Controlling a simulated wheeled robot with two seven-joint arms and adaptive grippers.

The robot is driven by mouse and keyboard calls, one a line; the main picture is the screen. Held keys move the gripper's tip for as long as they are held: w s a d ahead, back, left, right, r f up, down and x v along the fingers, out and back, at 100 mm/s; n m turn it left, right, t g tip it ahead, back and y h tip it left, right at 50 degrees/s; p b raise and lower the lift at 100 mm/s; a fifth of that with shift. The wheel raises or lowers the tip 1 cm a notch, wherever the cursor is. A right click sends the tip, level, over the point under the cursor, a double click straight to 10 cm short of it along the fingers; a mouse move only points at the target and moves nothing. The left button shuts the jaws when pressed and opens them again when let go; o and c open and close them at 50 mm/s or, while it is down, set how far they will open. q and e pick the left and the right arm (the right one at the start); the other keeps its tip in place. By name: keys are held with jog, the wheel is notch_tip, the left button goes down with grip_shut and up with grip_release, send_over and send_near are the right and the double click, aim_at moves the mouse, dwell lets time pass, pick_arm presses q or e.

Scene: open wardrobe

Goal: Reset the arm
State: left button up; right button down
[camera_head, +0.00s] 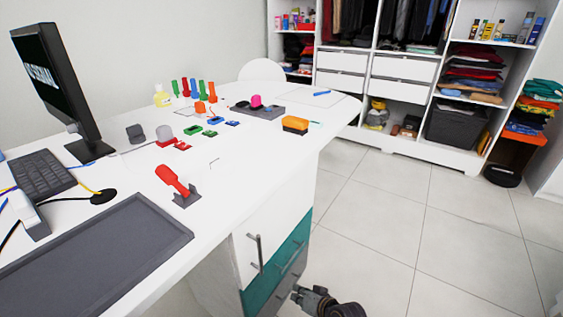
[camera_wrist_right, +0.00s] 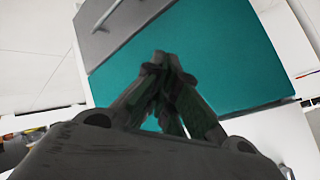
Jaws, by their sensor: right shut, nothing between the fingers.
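My right gripper (camera_head: 298,292) is low at the bottom of the head view, beside the desk's drawer unit and below the tabletop. In the right wrist view its fingers (camera_wrist_right: 166,62) come together at the tips, with nothing held between them. A teal drawer front (camera_wrist_right: 215,55) fills much of the view behind the fingers. Whether the fingers touch it I cannot tell. My left gripper does not show.
The white desk (camera_head: 240,185) carries a monitor (camera_head: 55,85), a keyboard (camera_head: 38,175), a dark tray (camera_head: 95,255), a red-handled tool (camera_head: 172,180) and several small coloured items. The drawer handle (camera_head: 256,255) sticks out near my right gripper. Tiled floor (camera_head: 400,225) is clear to the right.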

jog(key=s+d+r+n+g+h, duration=0.3)
jog(key=s+d+r+n+h, duration=0.15)
jog(key=s+d+r, duration=0.55)
pick_arm(q)
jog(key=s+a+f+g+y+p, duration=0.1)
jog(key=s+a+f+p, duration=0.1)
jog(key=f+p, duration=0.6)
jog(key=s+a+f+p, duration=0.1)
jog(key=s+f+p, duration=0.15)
jog(key=p, duration=0.95)
pick_arm(e)
jog(key=s+d+f+m+g+h, duration=0.1)
jog(key=s+d+f+g, duration=0.25)
jog(key=s+f, duration=1)
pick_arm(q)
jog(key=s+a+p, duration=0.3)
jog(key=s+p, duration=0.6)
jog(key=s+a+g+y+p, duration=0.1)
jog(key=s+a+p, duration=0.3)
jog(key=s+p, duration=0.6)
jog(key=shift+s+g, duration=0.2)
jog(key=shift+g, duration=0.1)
pick_arm(e)
jog(key=s+d, duration=0.3)
jog(key=s, duration=0.6)
jog(key=s+d+h, duration=0.1)
jog(key=s+d, duration=0.3)
jog(key=s, duration=0.5)
jog(key=shift+d+f, duration=0.15)
jog(key=shift+f, duration=0.1)
